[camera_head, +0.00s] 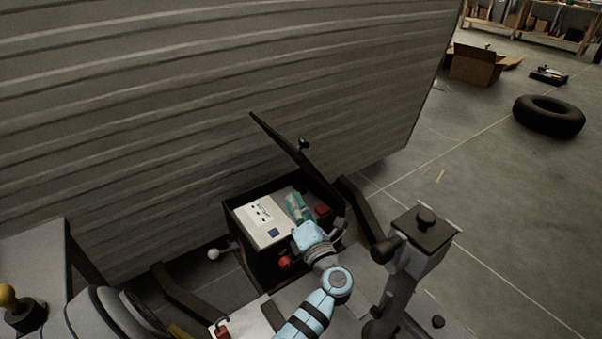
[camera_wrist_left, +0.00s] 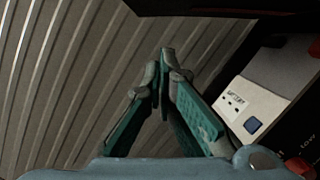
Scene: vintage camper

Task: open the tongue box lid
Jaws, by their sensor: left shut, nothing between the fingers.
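The black tongue box (camera_head: 238,228) stands against the camper's front wall. Its dark lid (camera_head: 282,144) is raised and tilted, seen nearly edge-on, with a small knob (camera_head: 303,145) on it. The box is open and shows a white panel with a blue square (camera_head: 262,216) inside; the panel also shows in the left wrist view (camera_wrist_left: 250,108). My left gripper (camera_head: 293,201), with teal fingers, is over the box opening, below the raised lid and beside the panel. Its fingertips meet in the left wrist view (camera_wrist_left: 165,55), with nothing between them. I cannot tell whether it touches the lid.
The ribbed camper wall (camera_head: 200,110) rises close behind the box. A grey trailer jack (camera_head: 412,245) with a black top stands right of my left arm. A tyre (camera_head: 549,115) and an open cardboard box (camera_head: 474,66) lie far off on the floor, which is otherwise mostly clear at right.

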